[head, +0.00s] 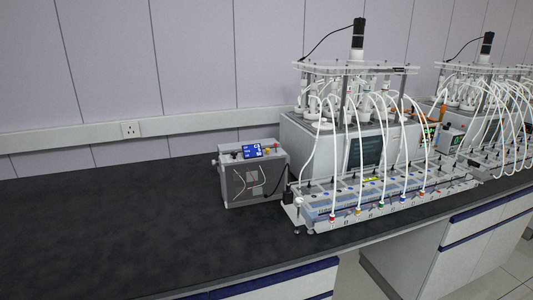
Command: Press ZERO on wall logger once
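No device fixed to the wall shows as a clear wall logger. A grey box (254,182) stands on the dark bench left of the reactors, with a small lit blue display (252,151) and a few small coloured controls on top. I cannot tell whether this is the logger, and no ZERO label is readable. Neither of my grippers is in view.
A reactor unit (358,140) with white tubes and a dark motor stands right of the box. A long rack (320,212) with coloured tube ends lies before it. A second unit (480,95) is at right. A socket (131,130) is on the wall rail. The left bench top (110,235) is clear.

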